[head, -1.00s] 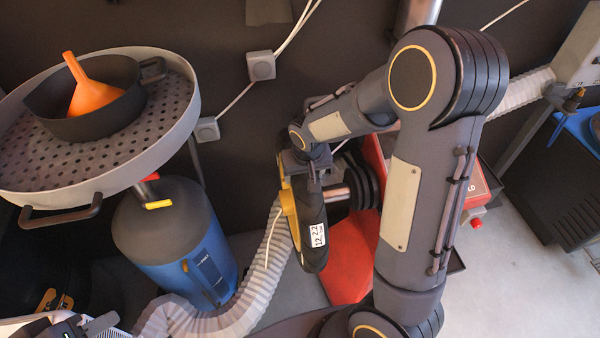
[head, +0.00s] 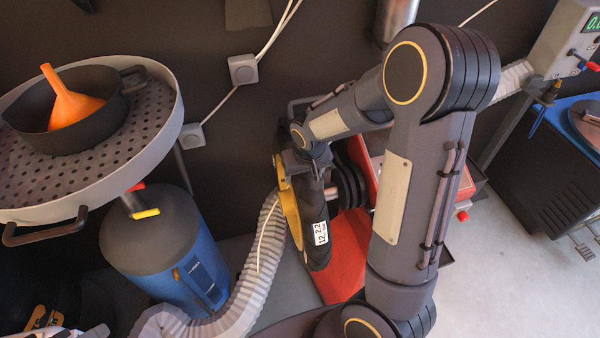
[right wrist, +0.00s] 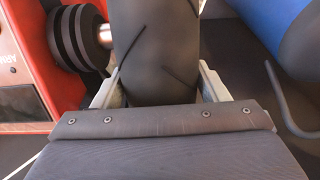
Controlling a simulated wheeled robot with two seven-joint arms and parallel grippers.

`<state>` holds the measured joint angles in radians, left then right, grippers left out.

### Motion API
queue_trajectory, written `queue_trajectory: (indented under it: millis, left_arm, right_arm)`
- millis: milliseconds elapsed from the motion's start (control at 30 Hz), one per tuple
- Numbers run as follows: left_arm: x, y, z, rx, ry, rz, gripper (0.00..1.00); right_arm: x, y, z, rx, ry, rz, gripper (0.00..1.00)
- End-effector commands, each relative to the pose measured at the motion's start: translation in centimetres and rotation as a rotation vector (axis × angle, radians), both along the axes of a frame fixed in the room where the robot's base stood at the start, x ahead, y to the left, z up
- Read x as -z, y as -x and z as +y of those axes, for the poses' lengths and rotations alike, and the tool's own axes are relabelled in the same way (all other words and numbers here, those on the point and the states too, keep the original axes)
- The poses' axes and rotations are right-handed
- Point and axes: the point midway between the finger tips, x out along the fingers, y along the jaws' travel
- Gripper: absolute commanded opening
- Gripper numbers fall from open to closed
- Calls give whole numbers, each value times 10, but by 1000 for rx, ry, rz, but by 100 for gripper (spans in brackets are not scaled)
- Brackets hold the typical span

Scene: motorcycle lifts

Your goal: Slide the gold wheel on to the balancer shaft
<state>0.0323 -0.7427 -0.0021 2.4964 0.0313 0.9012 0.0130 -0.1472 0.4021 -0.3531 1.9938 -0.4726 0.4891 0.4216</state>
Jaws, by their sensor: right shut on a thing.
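The gold wheel (head: 313,212) has a gold rim and a black tyre with a white label. It hangs upright, edge-on to the head camera. My right gripper (head: 306,166) is shut on the tyre from above; in the right wrist view one finger lies on each side of the tyre (right wrist: 155,45). The balancer's bright shaft (head: 331,192) shows in a short gap between the tyre and the stacked black discs (head: 350,184). The wheel is in line with the shaft; its hub and the shaft's end are hidden. My left gripper shows at most as an unclear sliver at the bottom left.
The red balancer body (right wrist: 22,50) stands close beside the tyre. A blue canister (head: 165,245) and a ribbed grey hose (head: 262,250) are left of the wheel. A round perforated tray (head: 155,145) holds a black pan with an orange funnel. Grey floor is open at the right.

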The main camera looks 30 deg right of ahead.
Motion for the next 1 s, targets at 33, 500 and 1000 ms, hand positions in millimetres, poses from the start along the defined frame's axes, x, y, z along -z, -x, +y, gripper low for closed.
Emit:
queue_trajectory:
  millis: [33,500,1000]
  left_arm:
    - [-1,0,0,0,0,0,36]
    - [-1,0,0,0,0,0,36]
    - [-1,0,0,0,0,0,36]
  right_arm:
    - [-5,-4,-2,0,-1,-18,4]
    - [-5,0,-18,1,0,-18,4]
    - [-5,4,-35,0,1,-19,4]
